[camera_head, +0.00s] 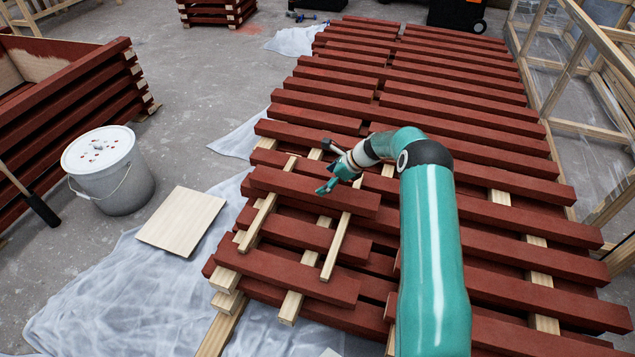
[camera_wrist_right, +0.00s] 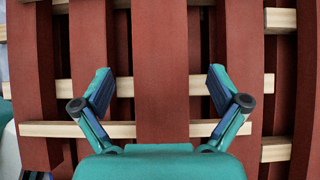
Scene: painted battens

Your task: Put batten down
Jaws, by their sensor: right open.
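A red-painted batten (camera_head: 283,185) lies on pale wooden strips (camera_head: 259,221) on top of the stack at the near left. My right gripper (camera_head: 327,168) is over this batten, its arm reaching in from the lower right. In the right wrist view, my right gripper (camera_wrist_right: 160,90) is open. Its two fingers stand on either side of a wide red batten (camera_wrist_right: 160,60), with a visible gap on each side. The fingers do not grip it. A pale strip (camera_wrist_right: 60,129) crosses under that batten. My left gripper is not in view.
Rows of red battens (camera_head: 455,100) fill the middle and right. A white bucket (camera_head: 108,172), a pale board (camera_head: 182,219) and plastic sheeting (camera_head: 110,285) lie to the left. A timber frame (camera_head: 575,125) stands along the right. Bare grey floor shows at the upper left.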

